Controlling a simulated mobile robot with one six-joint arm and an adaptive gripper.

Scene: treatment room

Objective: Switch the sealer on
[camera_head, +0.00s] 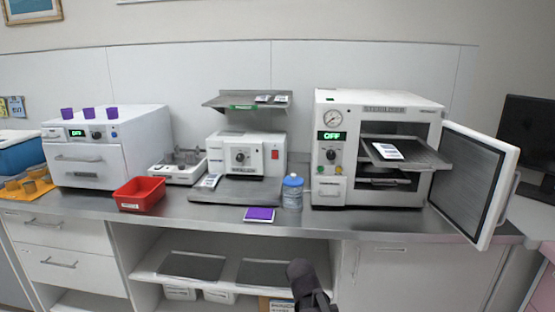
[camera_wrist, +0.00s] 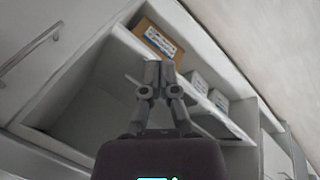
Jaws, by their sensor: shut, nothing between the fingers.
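The sealer (camera_head: 245,155) appears to be the white machine in the middle of the counter, with a black dial on its front. A red switch (camera_head: 275,154) sits right of the dial; its position is too small to tell. My gripper (camera_head: 298,268) is low in front of the open shelf under the counter, well below and apart from the sealer. In the wrist view my gripper (camera_wrist: 158,75) has its fingers together and empty, pointing toward the under-counter shelves. The sealer is not in the wrist view.
A steriliser (camera_head: 380,150) reading OFF stands right, its door (camera_head: 475,180) swung open over the counter edge. A blue-lidded bottle (camera_head: 292,192) and purple pad (camera_head: 259,214) are near the sealer. A red bin (camera_head: 139,194) stands left. The counter edge (camera_head: 225,220) lies above my gripper.

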